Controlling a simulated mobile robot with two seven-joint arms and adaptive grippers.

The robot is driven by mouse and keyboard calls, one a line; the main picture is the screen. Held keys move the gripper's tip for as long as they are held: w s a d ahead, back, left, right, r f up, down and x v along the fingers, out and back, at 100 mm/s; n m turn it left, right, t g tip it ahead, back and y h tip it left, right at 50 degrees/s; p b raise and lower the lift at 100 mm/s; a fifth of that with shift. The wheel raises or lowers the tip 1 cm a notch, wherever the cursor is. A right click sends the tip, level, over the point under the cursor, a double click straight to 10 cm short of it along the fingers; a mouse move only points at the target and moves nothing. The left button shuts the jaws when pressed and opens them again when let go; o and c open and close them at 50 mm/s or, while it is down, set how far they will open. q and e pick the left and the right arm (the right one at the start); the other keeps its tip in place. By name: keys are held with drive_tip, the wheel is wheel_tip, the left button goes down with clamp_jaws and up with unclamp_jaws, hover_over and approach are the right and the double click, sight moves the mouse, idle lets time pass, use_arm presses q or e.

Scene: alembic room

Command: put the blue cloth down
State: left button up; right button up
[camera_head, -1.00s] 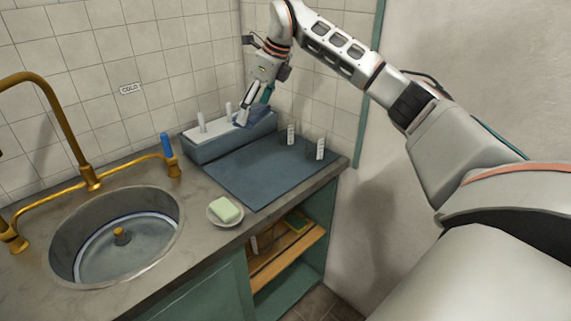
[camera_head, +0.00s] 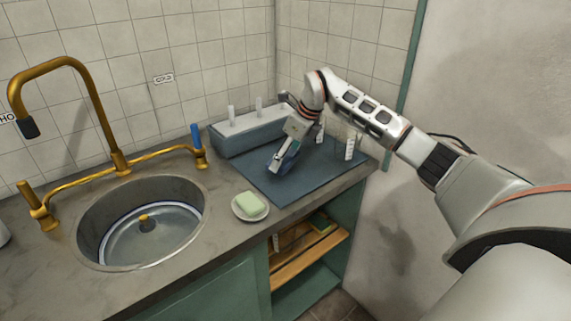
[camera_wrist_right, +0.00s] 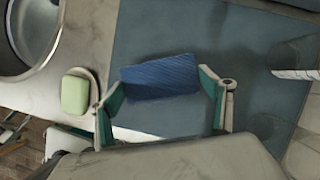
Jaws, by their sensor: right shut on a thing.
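The blue cloth (camera_wrist_right: 160,77) is a small folded, ribbed pad between the fingertips of my right gripper (camera_wrist_right: 163,84) in the right wrist view. The right gripper is shut on its two ends. In the head view, the right gripper (camera_head: 279,162) points down over the dark blue-grey mat (camera_head: 262,182), with the cloth (camera_head: 291,155) partly hidden by the fingers. I cannot tell whether the cloth touches the mat. My left gripper is not in view.
A blue-grey box (camera_head: 235,142) with white upright pieces stands behind the mat. Clear glasses with white labels (camera_head: 350,148) stand at the mat's right. A soap dish (camera_head: 240,214) with green soap (camera_head: 250,204) is in front, left of it the sink (camera_head: 90,225).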

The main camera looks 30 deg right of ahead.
sight(288, 159)
wheel_tip(288, 159, down, 3)
drive_tip(key=shift+r, duration=0.1)
drive_tip(key=o, duration=1)
drive_tip(key=shift+r, duration=0.15)
drive_tip(key=v, duration=1.1)
drive_tip(key=shift+s+d+r+p, duration=0.1)
drive_tip(key=shift+s+r+p, duration=0.15)
drive_tip(key=shift+r+p, duration=0.1)
